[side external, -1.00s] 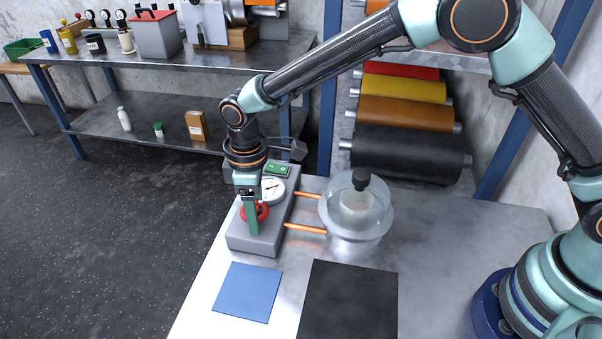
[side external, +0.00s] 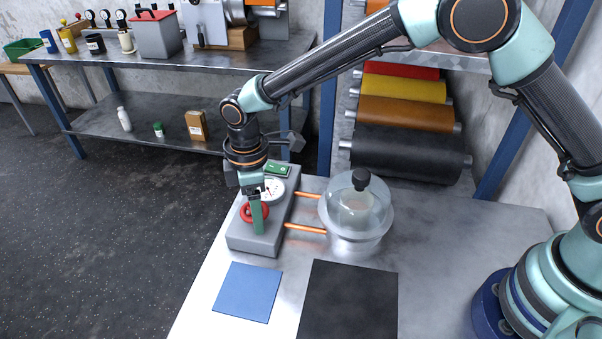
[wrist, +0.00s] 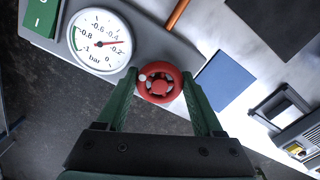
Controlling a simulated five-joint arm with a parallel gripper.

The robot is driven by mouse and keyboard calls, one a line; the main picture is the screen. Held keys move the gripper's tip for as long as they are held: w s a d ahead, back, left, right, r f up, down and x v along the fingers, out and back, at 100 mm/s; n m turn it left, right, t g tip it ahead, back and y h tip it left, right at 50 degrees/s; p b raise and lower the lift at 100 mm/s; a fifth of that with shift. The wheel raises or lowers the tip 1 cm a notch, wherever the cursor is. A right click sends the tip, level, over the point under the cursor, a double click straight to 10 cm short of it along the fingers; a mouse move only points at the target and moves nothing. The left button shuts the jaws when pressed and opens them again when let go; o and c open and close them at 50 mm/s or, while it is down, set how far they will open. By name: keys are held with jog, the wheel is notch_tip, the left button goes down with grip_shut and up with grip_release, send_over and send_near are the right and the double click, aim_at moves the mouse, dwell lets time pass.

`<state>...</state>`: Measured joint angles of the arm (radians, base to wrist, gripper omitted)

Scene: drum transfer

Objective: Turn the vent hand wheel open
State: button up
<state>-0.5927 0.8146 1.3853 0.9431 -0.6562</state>
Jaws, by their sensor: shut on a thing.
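The red vent hand wheel (side external: 246,213) sits on the grey control box (side external: 254,240). My gripper (side external: 257,218) points down over it and is shut on the wheel. In the wrist view, the green fingers of my gripper (wrist: 160,88) lie on both sides of the hand wheel (wrist: 160,68), at its rim. A pale knob shows on the wheel's upper left. The round gauge (wrist: 101,40) beside it has its needle near -0.2 bar. In the side view, the near finger hides part of the wheel.
Two copper pipes (side external: 305,228) join the box to a clear bell jar (side external: 370,208) with a black knob. A blue mat (side external: 247,292) and a black mat (side external: 349,305) lie in front. The table right of the jar is clear.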

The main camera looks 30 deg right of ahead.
jog(key=o, duration=1.4)
jog(key=shift+c, duration=0.2)
jog(key=shift+r, duration=0.15)
jog(key=shift+a+r, duration=0.1)
jog(key=shift+r, duration=3.85)
jog(key=shift+r, duration=0.1)
jog(key=s+d+r+m+t, duration=0.1)
jog(key=d+r+m, duration=0.2)
jog(key=d+r, duration=0.3)
jog(key=s+d+r+m+t, duration=0.1)
jog(key=d+r+m, duration=0.3)
jog(key=d, duration=0.5)
jog(key=s+d+r+m+t, duration=0.1)
jog(key=s+d+m+t, duration=0.2)
jog(key=s+d+m, duration=0.4)
jog(key=s+d, duration=0.4)
jog(key=d, duration=0.2)
jog(key=shift+r+t, duration=0.2)
jog(key=shift+t, duration=0.1)
